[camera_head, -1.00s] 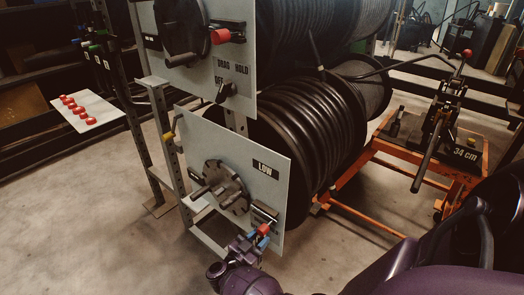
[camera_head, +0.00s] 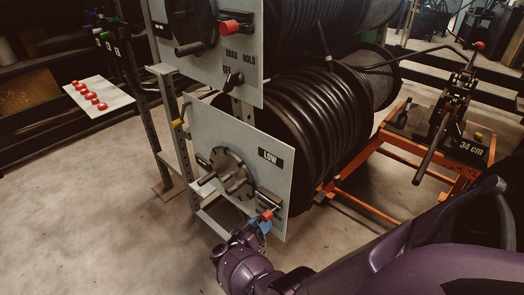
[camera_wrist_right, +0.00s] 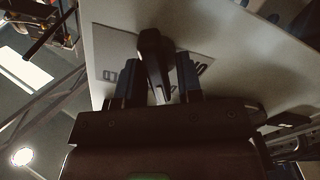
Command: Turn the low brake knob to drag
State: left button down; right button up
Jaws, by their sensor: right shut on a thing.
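The low panel (camera_head: 225,130) is a pale plate marked LOW, with a dark crank disc (camera_head: 228,174) and a red-ended handle (camera_head: 267,214) at its lower right. My right gripper (camera_head: 258,228) is at that lower right corner and hides the low brake knob in the head view. In the right wrist view, the black low brake knob (camera_wrist_right: 153,58) stands between the two dark fingers of my right gripper (camera_wrist_right: 157,80), which is shut on it. A label plate (camera_wrist_right: 112,62) lies behind the knob, its lettering mostly covered. My left gripper is not in view.
The upper panel (camera_head: 205,75), with its own knob (camera_head: 236,79) and DRAG and HOLD marks, is above. Black hose reels (camera_head: 310,110) fill the space behind. An orange cart (camera_head: 445,170) stands at right. Open floor (camera_head: 100,220) lies at left.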

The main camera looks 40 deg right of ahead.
dwell(0.3)
jog(key=o, duration=0.6)
jog(key=shift+a, duration=0.1)
